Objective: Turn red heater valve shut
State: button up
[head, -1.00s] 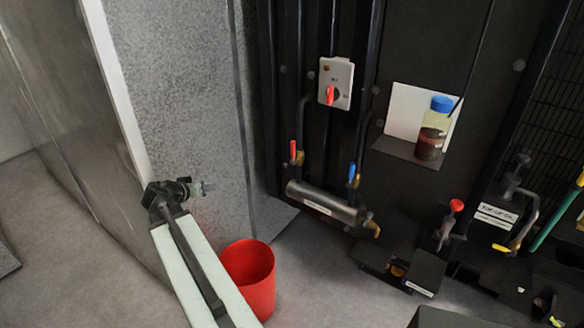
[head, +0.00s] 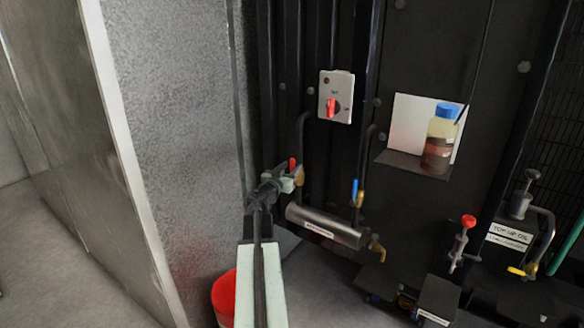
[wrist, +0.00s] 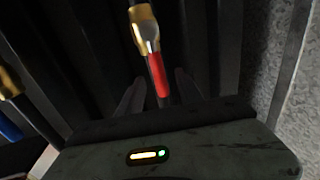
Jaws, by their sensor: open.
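The red heater valve has a red lever (head: 292,164) on a brass body, on a pipe above the left end of the grey heater cylinder (head: 322,226). In the wrist view the red lever (wrist: 158,76) hangs from its brass and silver body (wrist: 145,28) and points down toward my gripper. My gripper (head: 292,181) is at the red lever in the head view. In the wrist view its two fingers (wrist: 158,92) are apart, one on either side of the lever's end. I cannot tell whether either finger touches the lever.
A blue-handled valve (head: 354,190) stands at the cylinder's right end. A red rotary switch (head: 334,106) is on a panel above. A bottle with a blue cap (head: 440,140) stands on a shelf at right. A red bucket (head: 223,298) is on the floor beside my arm.

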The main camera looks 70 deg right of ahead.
jog(key=shift+d, duration=1.15)
grip_shut()
jog(key=shift+a, duration=0.1)
dwell(0.4)
